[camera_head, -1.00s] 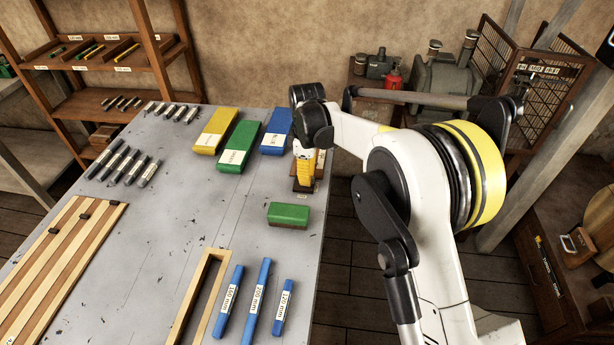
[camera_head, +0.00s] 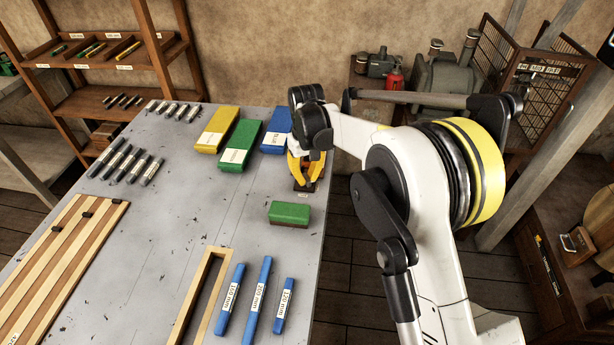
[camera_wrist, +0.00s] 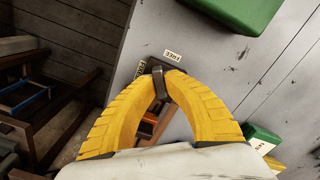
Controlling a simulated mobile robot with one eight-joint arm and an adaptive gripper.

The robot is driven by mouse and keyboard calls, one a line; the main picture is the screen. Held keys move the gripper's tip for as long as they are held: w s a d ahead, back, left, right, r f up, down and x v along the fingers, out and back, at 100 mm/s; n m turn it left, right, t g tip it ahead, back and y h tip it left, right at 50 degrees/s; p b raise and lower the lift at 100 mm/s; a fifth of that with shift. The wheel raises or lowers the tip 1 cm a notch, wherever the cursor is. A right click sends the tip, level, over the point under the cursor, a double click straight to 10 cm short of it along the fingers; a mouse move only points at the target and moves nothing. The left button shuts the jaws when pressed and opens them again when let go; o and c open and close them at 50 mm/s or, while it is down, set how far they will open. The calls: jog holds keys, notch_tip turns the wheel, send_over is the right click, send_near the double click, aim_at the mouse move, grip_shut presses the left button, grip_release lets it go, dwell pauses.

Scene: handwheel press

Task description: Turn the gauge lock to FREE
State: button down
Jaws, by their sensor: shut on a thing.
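The gauge lock shows in the wrist view as a dark lever (camera_wrist: 159,84) on a small base near the table edge. A white label reading FREE (camera_wrist: 173,55) lies just beyond its tip, and a second label (camera_wrist: 140,70), partly hidden, sits left of it. My gripper (camera_wrist: 165,84) has its two yellow fingers closed on the lever. In the head view my gripper (camera_head: 305,183) is down at the lock's dark base (camera_head: 306,188) on the table's right edge, and the fingers hide most of the lock.
A green block (camera_head: 289,214) lies just in front of the lock. Yellow (camera_head: 217,130), green (camera_head: 241,146) and blue (camera_head: 275,131) boxes lie behind and left of it. Blue bars (camera_head: 257,300) and a wooden frame (camera_head: 203,300) lie nearer. The table's middle (camera_head: 170,220) is mostly clear.

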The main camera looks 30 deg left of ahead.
aim_at(305, 177)
jog(key=m, duration=0.6)
jog(key=shift+s+a+m, duration=0.15)
jog(key=shift+a+m, duration=0.05)
jog(key=shift+m, duration=0.1)
dwell(0.5)
jog(key=c, duration=1.5)
grip_release()
jog(key=shift+o, duration=0.2)
notch_tip(305, 177, up, 12)
